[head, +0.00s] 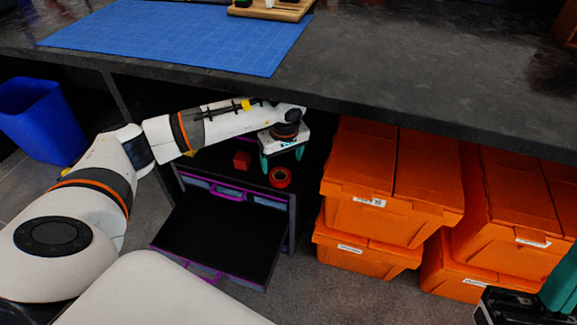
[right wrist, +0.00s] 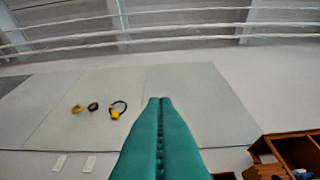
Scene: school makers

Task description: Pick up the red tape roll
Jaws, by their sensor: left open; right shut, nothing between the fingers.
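The red tape roll (head: 281,184) lies on top of a small dark drawer cabinet (head: 291,217) under the workbench. My left gripper (head: 283,161) reaches in under the bench edge and is open, with its teal fingers spread just behind and above the roll in the picture. The fingers look empty, and I cannot tell the exact height gap to the roll. My right gripper (right wrist: 160,102) is shut and empty in the right wrist view, far from the roll.
A red block (head: 242,160) sits left of the roll on the cabinet. An empty drawer (head: 218,238) stands pulled out below. Orange crates (head: 385,215) are stacked close on the right. The workbench (head: 380,85) overhangs, with a blue cutting mat (head: 190,35). A blue bin (head: 42,120) stands left.

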